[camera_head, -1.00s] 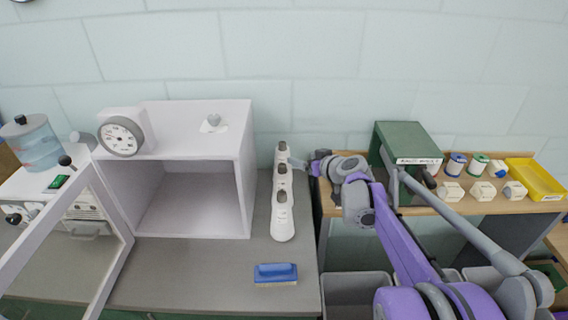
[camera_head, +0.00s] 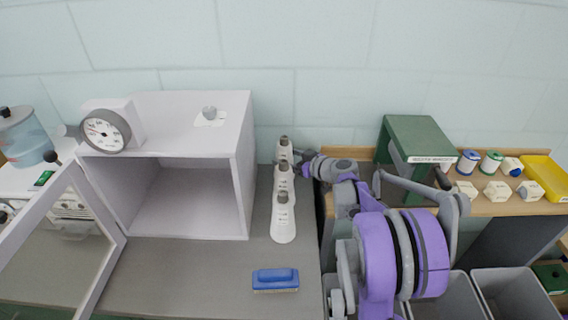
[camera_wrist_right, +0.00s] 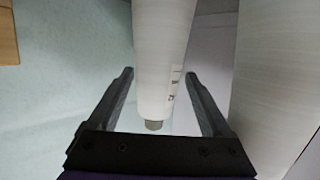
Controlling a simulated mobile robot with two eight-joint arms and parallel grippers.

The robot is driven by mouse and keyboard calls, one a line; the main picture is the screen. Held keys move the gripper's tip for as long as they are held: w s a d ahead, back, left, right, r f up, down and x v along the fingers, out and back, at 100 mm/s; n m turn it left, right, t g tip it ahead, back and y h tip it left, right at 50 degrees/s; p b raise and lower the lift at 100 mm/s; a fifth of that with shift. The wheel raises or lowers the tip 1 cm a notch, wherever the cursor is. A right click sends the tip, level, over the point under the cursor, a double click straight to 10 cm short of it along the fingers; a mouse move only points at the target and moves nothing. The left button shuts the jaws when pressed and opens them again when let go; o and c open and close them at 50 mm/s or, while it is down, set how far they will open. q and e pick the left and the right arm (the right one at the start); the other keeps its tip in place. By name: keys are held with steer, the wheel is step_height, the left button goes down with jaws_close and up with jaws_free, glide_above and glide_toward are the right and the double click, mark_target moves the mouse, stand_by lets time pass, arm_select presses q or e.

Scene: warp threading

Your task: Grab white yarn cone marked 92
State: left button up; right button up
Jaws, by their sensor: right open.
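Three white yarn cones stand in a row on the grey counter in the head view: a back one (camera_head: 284,152), a middle one (camera_head: 284,182) and a front one (camera_head: 283,222), each with a grey tip. My right gripper (camera_head: 298,155) is beside the back cone, on its right. In the right wrist view, a white cone (camera_wrist_right: 162,50) lies between the spread fingers of the open right gripper (camera_wrist_right: 160,78). It bears a small dark mark that I cannot read clearly. Another white cone (camera_wrist_right: 275,80) stands close at the right. My left gripper is not in view.
A white open-fronted cabinet (camera_head: 243,180) with a dial gauge (camera_head: 104,131) stands left of the cones. A blue brush (camera_head: 275,279) lies in front. A green box (camera_head: 415,140), spools and a yellow tray (camera_head: 545,178) sit on the wooden shelf at the right.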

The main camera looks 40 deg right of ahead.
steer(key=x, duration=0.5)
steer(key=shift+w+d+r, duration=0.1)
steer(key=shift+w, duration=0.1)
jaws_close()
